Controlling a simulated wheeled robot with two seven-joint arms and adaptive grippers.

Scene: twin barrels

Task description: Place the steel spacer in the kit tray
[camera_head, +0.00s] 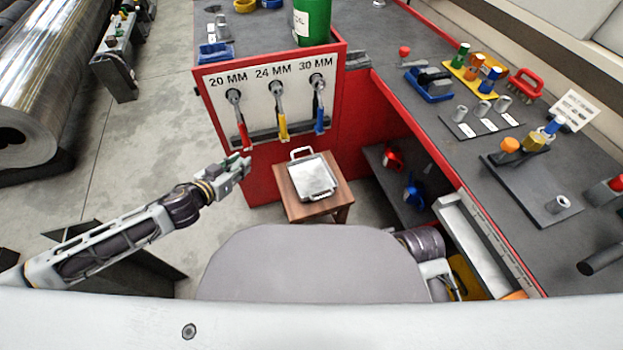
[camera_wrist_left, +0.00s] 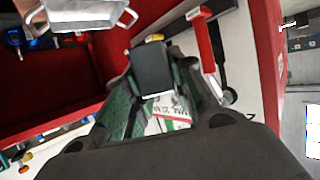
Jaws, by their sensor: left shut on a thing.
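My left gripper (camera_head: 240,166) is in front of the red panel's lower left part, close to the red-handled tool's lower end. In the left wrist view it (camera_wrist_left: 155,85) is shut on a dark grey, block-like piece (camera_wrist_left: 152,68); I cannot tell whether this is the steel spacer. A silver tray (camera_head: 302,192) with handles lies on a small wooden stool, right of the gripper; it also shows in the left wrist view (camera_wrist_left: 85,22). A short grey hollow cylinder (camera_head: 562,203) stands on a dark board (camera_head: 540,213) on the right bench. My right gripper is not visible.
The red-framed panel (camera_head: 210,82) holds red-, yellow- and blue-handled tools under size labels. The right bench (camera_head: 430,60) carries several grey cylinders (camera_head: 484,109), coloured parts and a blue bin (camera_head: 430,86). Open floor (camera_head: 150,130) lies left of the panel.

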